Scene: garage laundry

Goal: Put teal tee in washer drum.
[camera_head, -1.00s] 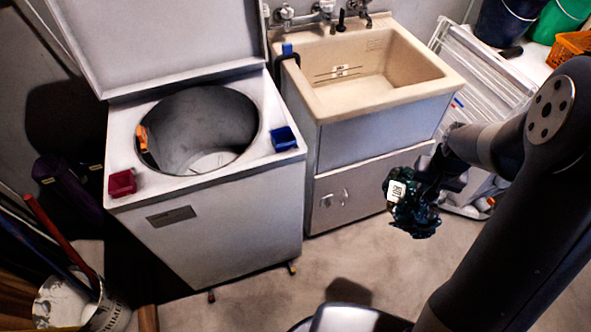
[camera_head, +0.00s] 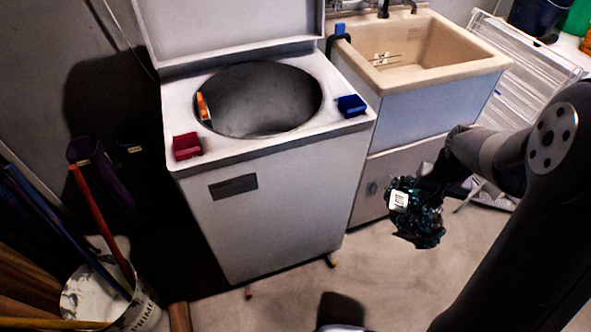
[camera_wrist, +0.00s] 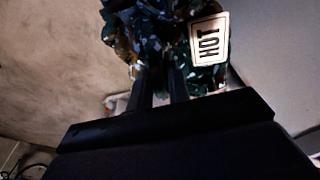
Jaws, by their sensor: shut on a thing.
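A crumpled dark teal, mottled cloth (camera_head: 420,228), which looks like the teal tee, hangs in my gripper (camera_head: 436,192). A white tag on it reads "HOT" in the wrist view (camera_wrist: 208,38). My gripper is shut on the cloth, and its two dark fingers (camera_wrist: 160,82) run into the bundle in the wrist view. The white top-loading washer (camera_head: 285,205) stands left of my gripper with its lid (camera_head: 230,25) raised. Its round drum opening (camera_head: 265,98) is uncovered, and the cloth is apart from it, to the right and lower in the picture. The drum's bottom is hidden.
A red box (camera_head: 187,146) and a blue box (camera_head: 351,105) sit on the washer's top rim. An orange item (camera_head: 203,106) is at the opening's left edge. A beige sink (camera_head: 430,75) stands right of the washer. A bucket (camera_head: 135,312) with poles is at lower left.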

